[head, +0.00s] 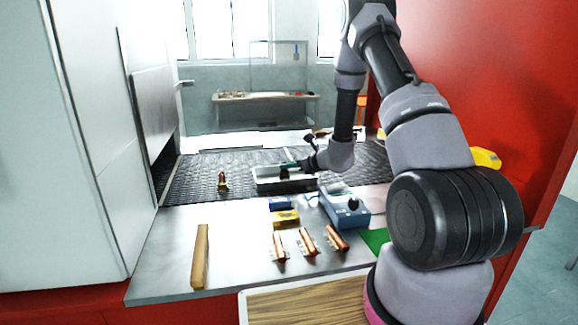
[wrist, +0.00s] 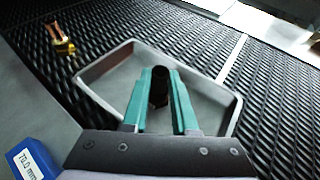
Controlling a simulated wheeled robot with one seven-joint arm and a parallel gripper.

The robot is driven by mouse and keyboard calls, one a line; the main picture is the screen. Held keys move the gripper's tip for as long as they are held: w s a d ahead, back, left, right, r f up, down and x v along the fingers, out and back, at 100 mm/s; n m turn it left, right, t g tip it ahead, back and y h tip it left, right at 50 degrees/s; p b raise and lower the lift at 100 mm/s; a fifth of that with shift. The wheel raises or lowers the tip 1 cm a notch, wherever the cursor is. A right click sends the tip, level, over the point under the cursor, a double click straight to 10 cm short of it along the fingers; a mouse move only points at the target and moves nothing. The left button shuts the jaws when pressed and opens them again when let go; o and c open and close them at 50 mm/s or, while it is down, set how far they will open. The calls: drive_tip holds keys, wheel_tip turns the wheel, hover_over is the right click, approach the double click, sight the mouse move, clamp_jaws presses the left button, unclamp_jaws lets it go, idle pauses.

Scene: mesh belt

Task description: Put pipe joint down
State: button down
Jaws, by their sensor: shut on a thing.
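My gripper (wrist: 160,98) has teal fingers shut on a dark, tube-shaped pipe joint (wrist: 159,82), which stands roughly upright between the fingertips. In the head view my gripper (head: 288,165) is small and far off, over a shallow grey metal tray (head: 265,188). In the wrist view the tray (wrist: 101,67) lies under the held pipe joint. I cannot tell whether the joint touches the tray floor. A second, copper and brass pipe fitting (wrist: 61,40) stands on the mesh belt outside the tray; it also shows in the head view (head: 223,181), left of the tray.
The black mesh belt (head: 190,174) runs behind a steel table (head: 165,250). The table bears a wooden bar (head: 200,256), several copper pieces (head: 308,243), a yellow block (head: 285,218), a blue block (head: 281,203) and a blue-grey device (head: 345,208). A white cabinet stands left.

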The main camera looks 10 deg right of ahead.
drive_tip(key=c, duration=0.7)
unclamp_jaws()
